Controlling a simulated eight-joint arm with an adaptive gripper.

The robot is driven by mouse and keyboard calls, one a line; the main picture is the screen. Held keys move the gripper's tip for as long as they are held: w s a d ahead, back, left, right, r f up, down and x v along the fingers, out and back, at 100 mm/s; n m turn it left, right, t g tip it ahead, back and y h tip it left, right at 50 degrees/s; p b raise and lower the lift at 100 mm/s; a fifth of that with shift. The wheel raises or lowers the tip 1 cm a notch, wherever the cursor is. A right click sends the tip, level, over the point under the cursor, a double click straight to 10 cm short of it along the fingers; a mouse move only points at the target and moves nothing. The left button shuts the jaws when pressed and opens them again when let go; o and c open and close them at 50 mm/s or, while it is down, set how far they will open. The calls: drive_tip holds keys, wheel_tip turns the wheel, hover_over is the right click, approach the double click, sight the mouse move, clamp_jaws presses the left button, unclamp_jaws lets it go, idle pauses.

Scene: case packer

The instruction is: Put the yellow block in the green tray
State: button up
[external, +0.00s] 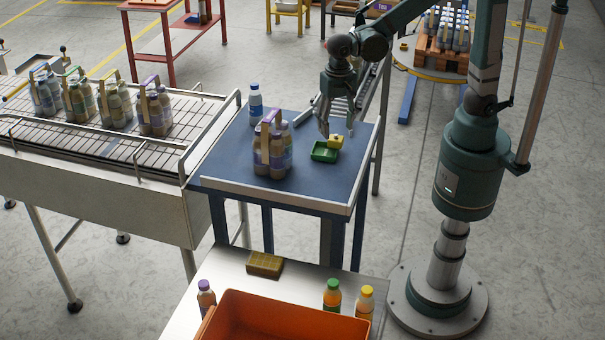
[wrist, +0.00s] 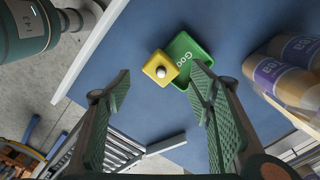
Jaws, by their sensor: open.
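The yellow block (external: 335,142) is on the blue table beside the small green tray (external: 321,153). The tray shows white lettering, partly covered by the block and a finger. My gripper (external: 337,130) is open and empty just above the block, pointing down. In the wrist view the block appears between and beyond the spread fingertips of my gripper (wrist: 163,80).
A bottle pack (external: 269,150) and a single bottle (external: 255,100) stand on the blue table (external: 222,158), left of the tray. A conveyor (external: 110,150) with more packs is at left. An orange crate (external: 285,312) is in front. The table's front right is clear.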

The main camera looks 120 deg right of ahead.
wheel_tip(320, 180, up, 8)
drive_tip(key=shift+f, duration=0.2)
idle(0.8)
drive_tip(key=n+t, duration=0.3)
drive_tip(key=n, duration=0.6)
approach(341, 138)
drive_tip(key=s+a+r, duration=0.4)
drive_tip(key=s+a, duration=0.1)
drive_tip(key=a, duration=0.1)
drive_tip(key=s+a+f+n+t, duration=0.2)
drive_tip(key=s+a+n+t, duration=0.2)
drive_tip(key=s+n, duration=0.4)
drive_tip(key=shift+s+a+f+n, duration=0.2)
drive_tip(key=shift+a+n, duration=0.1)
drive_tip(key=shift+n, duration=0.5)
wheel_tip(341, 138, down, 11)
drive_tip(key=b, duration=1)
drive_tip(key=shift+r+b, duration=0.2)
drive_tip(key=shift+b, duration=0.1)
